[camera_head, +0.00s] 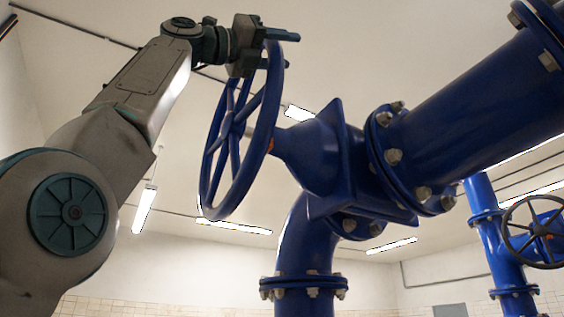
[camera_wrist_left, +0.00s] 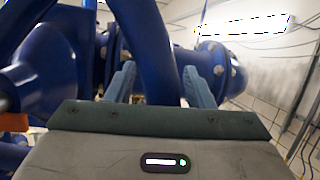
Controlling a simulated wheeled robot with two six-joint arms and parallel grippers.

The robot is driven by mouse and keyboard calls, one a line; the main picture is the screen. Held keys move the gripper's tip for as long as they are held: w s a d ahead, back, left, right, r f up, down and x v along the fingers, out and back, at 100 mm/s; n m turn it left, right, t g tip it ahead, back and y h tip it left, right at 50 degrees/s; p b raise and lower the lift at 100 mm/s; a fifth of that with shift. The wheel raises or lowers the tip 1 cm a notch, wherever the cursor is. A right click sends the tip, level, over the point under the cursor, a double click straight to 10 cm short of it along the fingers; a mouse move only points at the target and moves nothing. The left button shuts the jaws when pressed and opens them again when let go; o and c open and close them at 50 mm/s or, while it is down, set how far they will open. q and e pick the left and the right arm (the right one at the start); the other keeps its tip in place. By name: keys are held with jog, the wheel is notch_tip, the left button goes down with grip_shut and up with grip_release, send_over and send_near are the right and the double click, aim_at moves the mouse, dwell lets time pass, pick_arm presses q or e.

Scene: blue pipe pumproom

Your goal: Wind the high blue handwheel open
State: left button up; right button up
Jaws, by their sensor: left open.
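The high blue handwheel (camera_head: 272,110) stands nearly on edge, with its spokes meeting at a hub left of the big blue valve body (camera_head: 318,150). My left gripper (camera_head: 290,50) is at the top of its rim, open, with one finger above the other. In the left wrist view the blue rim (camera_wrist_left: 150,45) passes between the two separated fingers of the gripper (camera_wrist_left: 160,85); I cannot tell whether either touches it. My right gripper is not in view.
A thick blue flanged pipe (camera_head: 480,85) runs from the valve to the upper right. A blue pipe (camera_head: 305,250) drops below it. A smaller dark handwheel (camera_head: 535,232) is at far right. Open air lies left of the big wheel, below my arm.

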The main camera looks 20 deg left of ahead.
pick_arm(q)
jog(key=b+v, duration=0.4)
jog(key=v, duration=0.6)
jog(key=shift+s+a, duration=0.25)
jog(key=shift+d+f, duration=0.1)
jog(key=shift+w, duration=0.1)
